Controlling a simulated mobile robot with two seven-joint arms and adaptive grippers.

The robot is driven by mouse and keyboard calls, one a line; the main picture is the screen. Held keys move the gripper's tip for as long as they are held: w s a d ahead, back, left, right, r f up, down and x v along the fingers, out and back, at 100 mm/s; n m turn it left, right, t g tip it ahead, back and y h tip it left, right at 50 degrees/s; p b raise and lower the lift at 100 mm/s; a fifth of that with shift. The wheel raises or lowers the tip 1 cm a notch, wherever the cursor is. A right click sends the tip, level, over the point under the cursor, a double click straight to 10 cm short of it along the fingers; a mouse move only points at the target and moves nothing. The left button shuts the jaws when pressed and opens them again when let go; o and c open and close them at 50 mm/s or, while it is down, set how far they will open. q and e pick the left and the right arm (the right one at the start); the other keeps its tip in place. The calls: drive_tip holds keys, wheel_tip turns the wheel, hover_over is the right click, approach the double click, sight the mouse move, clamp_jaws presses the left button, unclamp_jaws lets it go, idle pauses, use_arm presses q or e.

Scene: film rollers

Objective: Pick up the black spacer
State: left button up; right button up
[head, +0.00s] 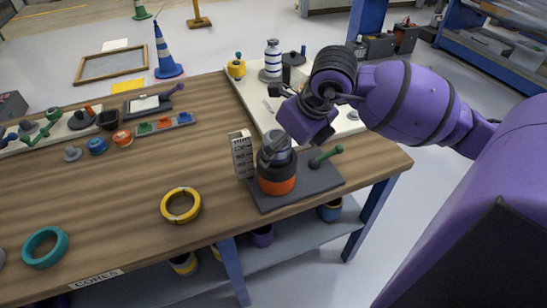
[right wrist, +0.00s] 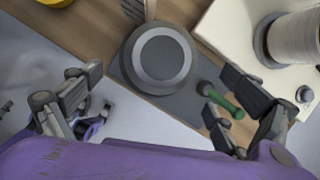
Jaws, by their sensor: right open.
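A short cylinder stack (head: 277,184) with an orange band and dark bands stands upright on a dark plate (head: 322,180) near the table's front right. From above, the right wrist view shows its round grey-black top (right wrist: 158,58). I cannot tell for certain which piece is the black spacer; a dark part of this stack or the small black round piece (head: 107,120) at the back left could be it. My left gripper is not in view.
A pale upright block with markings (head: 242,156) stands close left of the stack. A green-handled lever (head: 326,157) lies to its right. A white board (head: 252,98) with rollers is behind. A yellow ring (head: 181,205) and teal ring (head: 44,247) lie in front left.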

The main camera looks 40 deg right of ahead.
drive_tip(key=shift+w+a+f, duration=0.1)
drive_tip(key=shift+f, duration=0.35)
drive_tip(key=x, duration=0.4)
drive_tip(key=shift+w+a+f, duration=0.2)
drive_tip(key=shift+w+f, duration=0.05)
drive_tip(key=shift+w, duration=0.1)
drive_tip(key=c, duration=1.4)
